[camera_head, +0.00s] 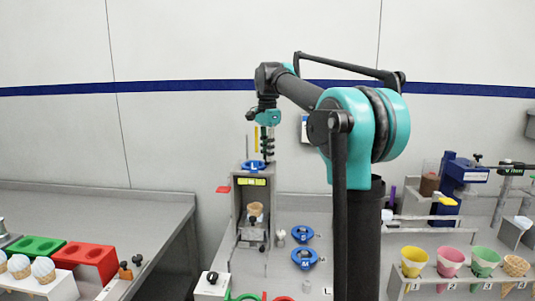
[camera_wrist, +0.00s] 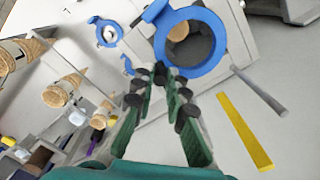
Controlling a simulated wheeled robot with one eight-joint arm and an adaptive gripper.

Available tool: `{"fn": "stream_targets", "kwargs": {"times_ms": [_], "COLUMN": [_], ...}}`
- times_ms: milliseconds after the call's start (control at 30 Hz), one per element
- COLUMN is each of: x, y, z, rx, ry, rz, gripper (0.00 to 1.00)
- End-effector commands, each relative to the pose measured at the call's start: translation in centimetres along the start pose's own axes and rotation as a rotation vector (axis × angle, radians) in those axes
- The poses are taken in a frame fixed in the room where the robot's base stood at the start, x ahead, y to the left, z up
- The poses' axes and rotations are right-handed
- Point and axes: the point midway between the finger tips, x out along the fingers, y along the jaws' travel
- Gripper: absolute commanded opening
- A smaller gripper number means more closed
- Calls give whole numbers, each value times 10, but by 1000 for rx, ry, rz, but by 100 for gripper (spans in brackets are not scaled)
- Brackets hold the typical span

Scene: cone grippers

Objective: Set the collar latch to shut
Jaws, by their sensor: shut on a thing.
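A blue ring collar (camera_head: 253,167) sits on top of the grey machine (camera_head: 236,215). In the wrist view the collar (camera_wrist: 215,22) is a thick blue ring around a dark opening with a tan round thing inside. My gripper (camera_head: 266,157) points down at the collar's right side. In the wrist view its dark green fingers (camera_wrist: 168,78) close together at the collar's lower-left edge. They are shut on a small part there, apparently the collar latch; the fingertips hide it, so I cannot tell its position.
A yellow upright bar (camera_wrist: 244,130) and a grey rod (camera_wrist: 260,92) stand close to the collar. Two loose blue collars (camera_head: 303,234) lie on the bench right of the machine. A rack with coloured cones (camera_head: 450,262) is at the right; red and green trays (camera_head: 88,258) are at the left.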

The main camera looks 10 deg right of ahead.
Motion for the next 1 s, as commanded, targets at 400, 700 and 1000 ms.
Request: {"fn": "stream_targets", "kwargs": {"times_ms": [400,700,1000], "x": [0,-24,-82], "y": [0,-1,-1], "z": [0,0,0], "rx": [-1,-1,-1], "ry": [0,0,0], "rz": [-1,-1,-1], "gripper": [34,34,34]}}
